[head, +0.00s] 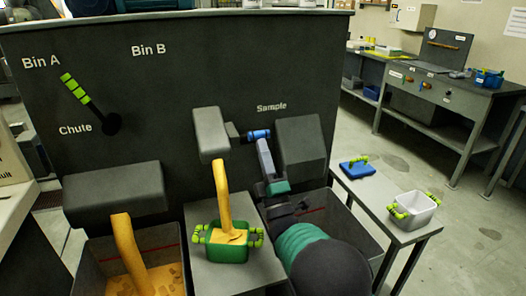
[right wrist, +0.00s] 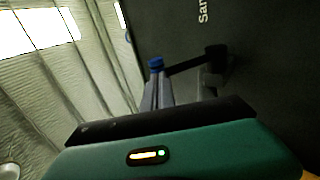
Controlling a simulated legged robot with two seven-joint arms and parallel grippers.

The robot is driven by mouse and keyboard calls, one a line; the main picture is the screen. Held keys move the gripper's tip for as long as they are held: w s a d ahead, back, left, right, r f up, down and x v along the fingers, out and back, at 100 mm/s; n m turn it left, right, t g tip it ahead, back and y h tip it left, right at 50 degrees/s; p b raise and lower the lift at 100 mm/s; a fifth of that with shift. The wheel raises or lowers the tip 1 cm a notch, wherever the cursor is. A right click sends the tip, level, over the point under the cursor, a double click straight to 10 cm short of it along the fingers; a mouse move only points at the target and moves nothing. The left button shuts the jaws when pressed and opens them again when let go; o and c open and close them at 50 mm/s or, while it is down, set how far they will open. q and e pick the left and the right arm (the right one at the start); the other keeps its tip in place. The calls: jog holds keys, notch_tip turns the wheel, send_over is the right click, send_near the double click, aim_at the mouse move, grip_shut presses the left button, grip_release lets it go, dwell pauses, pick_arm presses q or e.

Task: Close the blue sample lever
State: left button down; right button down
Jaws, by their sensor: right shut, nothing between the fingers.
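The blue sample lever (head: 258,134) sticks out from the dark machine wall below the "Sample" label, beside a grey spout housing. In the right wrist view its blue end (right wrist: 155,62) shows at the fingertips, with a dark arm running right to a pivot. My right gripper (head: 264,147) is shut and empty, its tips just under the blue end; I cannot tell whether they touch it. The shut fingers also show in the right wrist view (right wrist: 157,88). My left gripper is not in view.
Yellow material pours from the middle spout (head: 210,136) into a green container (head: 228,252), and from the left spout (head: 113,195) into a bin. A green-striped chute lever (head: 84,96) is at left. A side table (head: 400,236) holds a blue lid (head: 356,170) and white container (head: 416,204).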

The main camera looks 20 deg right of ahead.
aim_at(260, 134)
jog(key=shift+r, duration=0.1)
jog(key=r+g+p, duration=0.1)
jog(key=r+p, duration=0.1)
jog(key=p, duration=0.2)
jog(key=w+r+g+p, duration=0.1)
jog(key=r+g+p, duration=0.1)
jog(key=p, duration=0.3)
jog(key=w+r+g+p, duration=0.1)
jog(key=r+p, duration=0.2)
jog(key=p, duration=0.2)
jog(key=shift+w+g, duration=0.15)
jog(key=shift+g, duration=0.25)
jog(key=w+r+g+p, duration=0.1)
jog(key=g+p, duration=0.1)
jog(key=p, duration=0.2)
jog(key=w+r+g+p, duration=0.1)
jog(key=w+p, duration=0.1)
jog(key=p, duration=0.2)
jog(key=shift+w+a+r+g, duration=0.1)
jog(key=shift+w+g, duration=0.2)
jog(key=shift+g, duration=0.1)
jog(key=shift+w+g+p, duration=0.25)
jog(key=shift+g+p, duration=0.05)
jog(key=shift+p, duration=0.15)
jog(key=shift+w, duration=0.5)
jog(key=shift+w+r+p, duration=0.1)
jog(key=shift+r+p, duration=0.1)
jog(key=shift+p, duration=0.1)
jog(key=shift+r, duration=0.2)
